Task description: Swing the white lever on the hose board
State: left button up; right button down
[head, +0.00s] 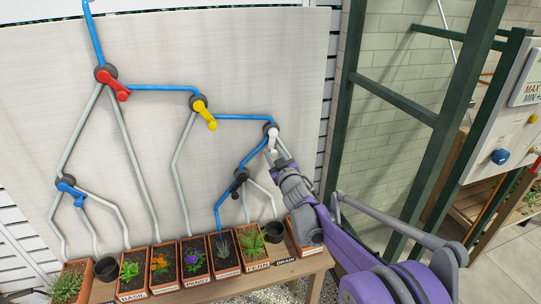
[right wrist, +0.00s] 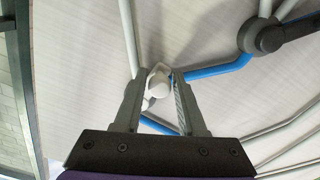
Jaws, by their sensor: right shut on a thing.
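The white lever (head: 272,136) sits on the rightmost upper joint of the hose board (head: 160,45). My right gripper (head: 277,155) reaches it from below right and is shut on it. In the right wrist view, the white lever (right wrist: 158,84) is between the two fingers of my right gripper (right wrist: 157,74). The fingers partly hide the lever's lower end. A blue line enters the white lever's joint from the left and leaves it toward the lower left, to a black lever (head: 239,178). My left gripper is not in view.
The board also carries a red lever (head: 115,91), a yellow lever (head: 208,118) and a blue lever (head: 73,187). Potted plants, including a fern pot (head: 252,241), line a wooden shelf (head: 225,284) below. A dark green frame (head: 395,98) stands right of the board.

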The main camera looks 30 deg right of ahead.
jog(key=shift+s+d+r+n, duration=0.15)
jog(key=shift+d+n, duration=0.4)
jog(key=shift+n, duration=0.7)
jog(key=shift+s+d+r+n, duration=0.1)
jog(key=shift+d+n, duration=0.5)
jog(key=shift+n, duration=0.6)
jog(key=shift+s+d+r+n, duration=0.15)
jog(key=shift+d+n, duration=0.4)
jog(key=shift+n, duration=0.7)
jog(key=c, duration=0.6)
grip_release()
jog(key=shift+s, duration=0.1)
jog(key=v, duration=1)
jog(key=shift+s, duration=0.35)
